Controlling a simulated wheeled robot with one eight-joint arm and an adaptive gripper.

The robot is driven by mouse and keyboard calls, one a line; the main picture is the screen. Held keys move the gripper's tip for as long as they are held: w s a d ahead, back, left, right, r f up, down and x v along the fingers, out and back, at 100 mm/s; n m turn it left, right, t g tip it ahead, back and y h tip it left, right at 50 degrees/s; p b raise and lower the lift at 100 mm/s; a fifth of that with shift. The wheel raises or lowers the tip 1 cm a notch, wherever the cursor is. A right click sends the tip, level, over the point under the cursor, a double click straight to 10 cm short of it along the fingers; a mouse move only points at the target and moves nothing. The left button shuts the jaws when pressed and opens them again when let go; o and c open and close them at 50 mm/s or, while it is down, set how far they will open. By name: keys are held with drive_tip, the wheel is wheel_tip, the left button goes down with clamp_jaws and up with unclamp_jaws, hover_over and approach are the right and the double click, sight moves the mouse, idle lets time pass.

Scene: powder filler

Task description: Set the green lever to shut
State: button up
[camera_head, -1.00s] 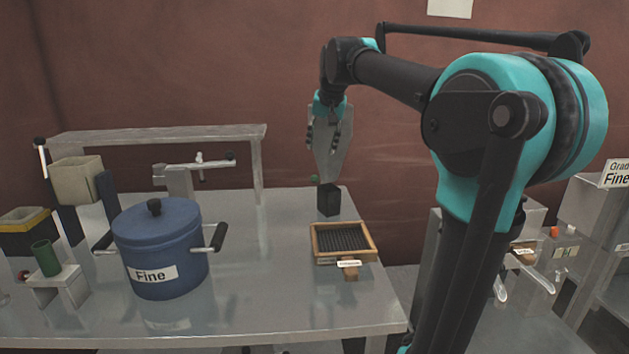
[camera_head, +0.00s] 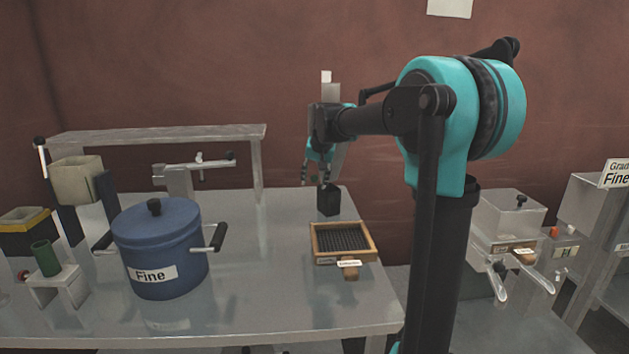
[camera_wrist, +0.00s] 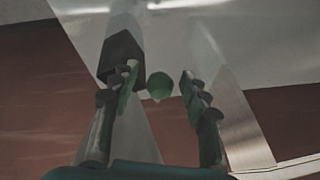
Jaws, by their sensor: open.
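The green lever shows as a round green knob (camera_wrist: 160,88) in the wrist view, between the two fingers of my gripper (camera_wrist: 159,76) with a gap on each side. The fingers are apart and hold nothing. A small black block (camera_head: 329,201) stands at the back of the table; it also shows in the wrist view (camera_wrist: 121,57), beside the left finger. In the head view my gripper (camera_head: 315,178) points down just above this block, and its fingers hide the knob. I cannot tell the lever's setting.
A wooden-framed tray (camera_head: 341,257) with a dark grid lies in front of the block. A blue pot labelled Fine (camera_head: 160,245) stands to the left. A metal rack (camera_head: 258,170) stands behind the pot. The table (camera_head: 270,295) is clear between pot and tray.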

drive_tip(key=shift+c, duration=0.2)
clamp_jaws()
drive_tip(key=shift+f, duration=0.1)
idle(0.4)
drive_tip(key=shift+w+f+t, duration=0.2)
drive_tip(key=shift+f+t, duration=1.35)
drive_tip(key=shift+f, duration=0.85)
drive_tip(key=shift+w+f+t, duration=0.2)
drive_tip(key=shift+f+t, duration=1.35)
drive_tip(key=shift+f, duration=0.8)
drive_tip(key=shift+o, duration=0.2)
unclamp_jaws()
